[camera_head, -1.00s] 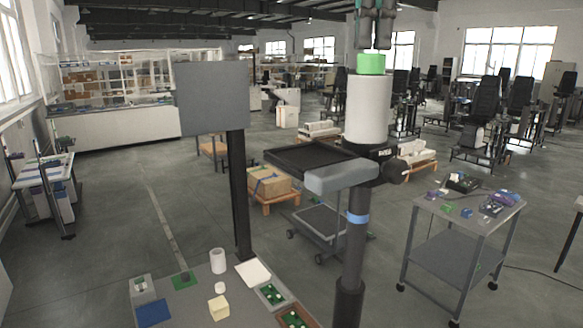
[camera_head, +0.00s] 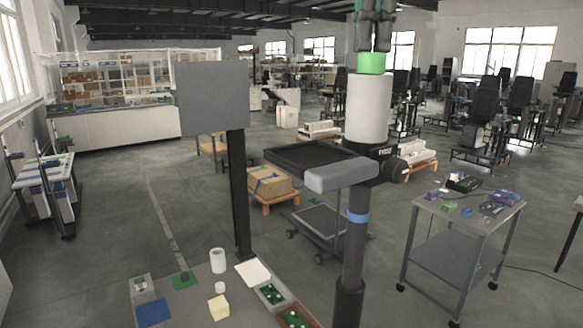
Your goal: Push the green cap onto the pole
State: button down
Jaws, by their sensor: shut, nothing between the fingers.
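The green cap (camera_head: 371,63) sits on top of a thick white cylinder (camera_head: 369,108), which stands at the upper end of a dark pole (camera_head: 353,240) with a blue band. My gripper (camera_head: 373,50) points straight down over the cap, with its fingers together and nothing held. The fingertips are at the cap's top edge. I cannot tell whether they touch it or are just above. The cap looks level. How far it sits down on the cylinder is hard to tell.
A black tray (camera_head: 318,156) and a grey block (camera_head: 342,175) jut out from the pole. A grey panel on a dark post (camera_head: 238,195) stands to the left. A table with small parts is at the bottom, and a grey cart (camera_head: 450,257) is at the right.

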jog(key=shift+r+p, duration=1.05)
jog(key=shift+r, duration=2.4)
jog(key=shift+a+f, duration=0.1)
